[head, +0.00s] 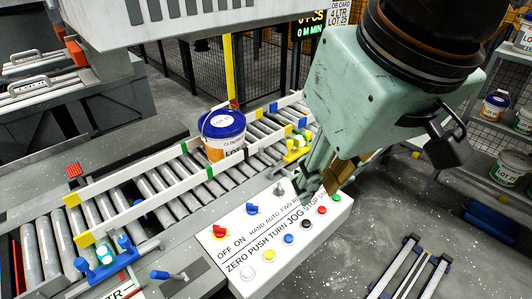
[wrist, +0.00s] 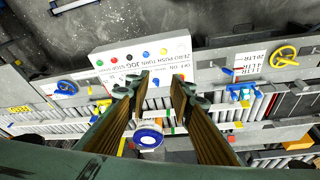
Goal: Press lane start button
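The white control panel (head: 262,235) slopes beside the roller lane, with a row of coloured buttons. The green button (head: 336,197) is at the end of the row, beside the red button (head: 322,210); the label there reads STOP and START, partly hidden by my gripper. My gripper (head: 318,188) is above the panel's far end in the head view, pointing down. In the wrist view my gripper (wrist: 160,77) shows two separate fingers with an empty gap; the green button (wrist: 99,63) lies left of the fingertips. Contact with the panel cannot be told.
A white pail with a blue lid (head: 222,135) stands on the roller conveyor (head: 160,185) behind the panel. A shelf with pails (head: 495,105) is at right. Rails lie on the floor (head: 470,235).

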